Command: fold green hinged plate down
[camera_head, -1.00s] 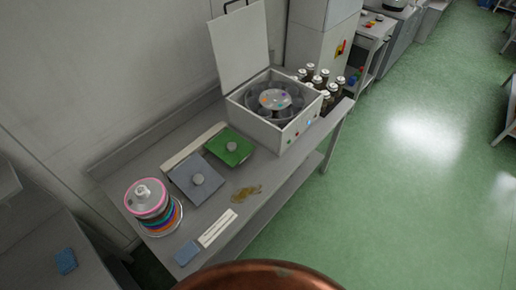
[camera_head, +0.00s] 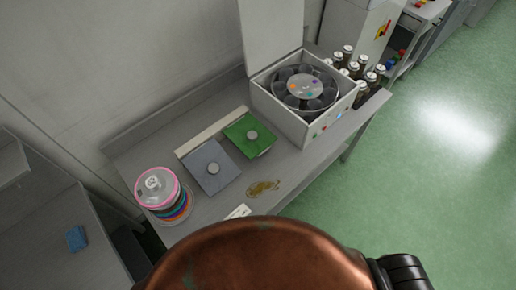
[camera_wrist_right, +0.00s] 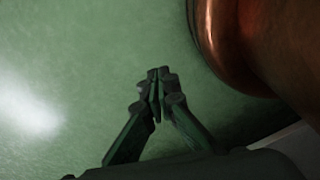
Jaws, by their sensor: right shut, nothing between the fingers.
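The green hinged plate (camera_head: 243,141) is on the bench top beside a grey-blue plate (camera_head: 206,178). Each plate has a round knob, and a pale strip runs along their back edge. The green plate looks flat or slightly tilted; I cannot tell which. My right gripper (camera_wrist_right: 157,92) shows in the right wrist view, shut with its fingers together and empty, over the green floor. It is away from the plates. My left gripper is not in view.
An open white box (camera_head: 280,119) with a round rotor stands right of the plates, its lid raised, with brown bottles (camera_head: 366,72) beyond. A stack of coloured discs (camera_head: 177,208) stands at left. A yellowish spill (camera_head: 263,188) lies in front. My copper-coloured body part fills the bottom.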

